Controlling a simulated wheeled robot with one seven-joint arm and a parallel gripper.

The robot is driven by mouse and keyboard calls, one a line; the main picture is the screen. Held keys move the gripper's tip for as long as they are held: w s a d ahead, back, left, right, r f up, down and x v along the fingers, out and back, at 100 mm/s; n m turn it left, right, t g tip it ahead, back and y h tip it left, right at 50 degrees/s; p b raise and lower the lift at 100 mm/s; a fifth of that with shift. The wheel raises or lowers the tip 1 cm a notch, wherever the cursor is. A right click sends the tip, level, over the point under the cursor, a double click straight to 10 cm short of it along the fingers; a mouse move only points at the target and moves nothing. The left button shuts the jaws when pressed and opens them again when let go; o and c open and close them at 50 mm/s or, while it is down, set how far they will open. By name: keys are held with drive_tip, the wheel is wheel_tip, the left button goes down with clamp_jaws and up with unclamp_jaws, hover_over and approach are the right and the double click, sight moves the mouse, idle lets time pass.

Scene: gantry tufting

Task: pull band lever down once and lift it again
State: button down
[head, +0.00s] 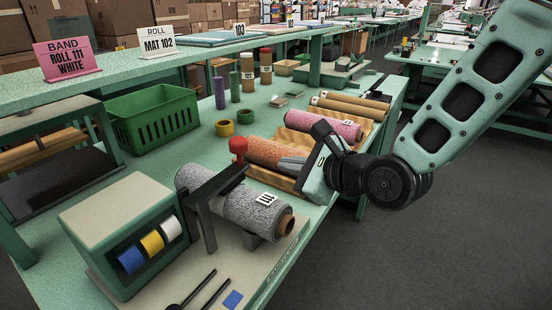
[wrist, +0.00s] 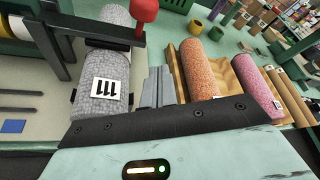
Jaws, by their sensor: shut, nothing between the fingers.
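The band lever (head: 215,187) is a black bar with a red knob (head: 238,146) on its end. It reaches across the grey roll 111 (head: 240,207), with the knob upright above the roll. In the wrist view the red knob (wrist: 145,10) is at the top, left of centre, and the lever bar (wrist: 75,28) crosses the roll. My gripper (head: 282,162) is shut and empty, to the right of the knob and apart from it. In the wrist view its grey fingers (wrist: 158,85) lie between the grey roll and an orange roll.
A green band box (head: 135,240) with blue, yellow and white bands stands left of the roll. Orange (head: 268,152) and pink (head: 335,128) rolls lie on a wooden tray behind my gripper. A green basket (head: 155,115) stands behind. A pink sign (head: 68,60) reads "BAND ROLL 111 WHITE".

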drive_tip(key=w+a+p, duration=0.2)
drive_tip(key=w+a, duration=0.3)
drive_tip(key=a, duration=0.2)
idle(0.3)
drive_tip(key=shift+w+r, duration=0.15)
